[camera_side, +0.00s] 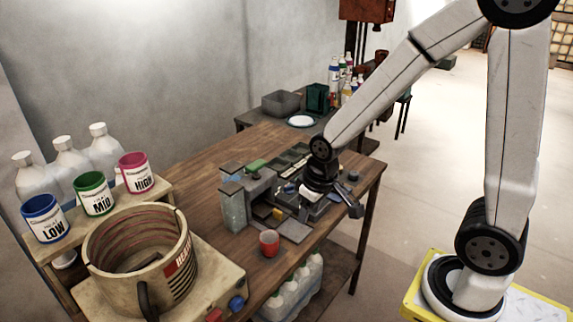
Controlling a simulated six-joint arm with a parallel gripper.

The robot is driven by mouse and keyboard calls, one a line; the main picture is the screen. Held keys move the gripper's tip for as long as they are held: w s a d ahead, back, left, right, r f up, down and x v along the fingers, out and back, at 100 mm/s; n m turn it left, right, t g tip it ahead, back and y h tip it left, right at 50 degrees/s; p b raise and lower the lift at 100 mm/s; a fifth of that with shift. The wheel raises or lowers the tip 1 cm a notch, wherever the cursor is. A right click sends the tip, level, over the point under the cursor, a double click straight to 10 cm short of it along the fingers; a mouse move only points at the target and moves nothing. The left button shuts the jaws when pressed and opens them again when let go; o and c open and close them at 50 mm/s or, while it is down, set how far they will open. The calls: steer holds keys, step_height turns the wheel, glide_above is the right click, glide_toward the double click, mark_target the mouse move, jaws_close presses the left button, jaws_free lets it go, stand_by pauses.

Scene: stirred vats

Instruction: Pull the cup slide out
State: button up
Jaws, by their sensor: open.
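My gripper (310,193) is at the end of the white arm, low over the grey machine (262,187) on the wooden table. Its jaws are open, and their tips are small and partly lost against the dark machine parts. A flat grey plate (294,229) sticks out at the machine's front; I cannot tell whether it is the cup slide. A small red cup (269,243) stands upright on the table in front of the machine, apart from my gripper. A small yellow piece (277,213) shows by the machine's front.
A large beige vat (140,262) stands at the front left. Blue, green and pink labelled cans (95,194) stand on a shelf behind it. White jugs (295,288) sit on the lower shelf. Bare tabletop (200,190) lies left of the machine.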

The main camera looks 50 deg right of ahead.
steer(key=w+d+f+g, duration=0.1)
steer(key=w+d+f, duration=0.15)
steer(key=w, duration=0.55)
steer(key=g, duration=0.1)
glide_above(278, 210)
steer(key=f, duration=0.4)
steer(key=shift+s+a, duration=0.3)
steer(key=shift+a, duration=0.05)
steer(key=shift+w+d+f, duration=0.25)
steer(key=shift+w+f, duration=0.05)
steer(key=shift+f, duration=0.05)
steer(key=shift+f, duration=3.85)
jaws_close()
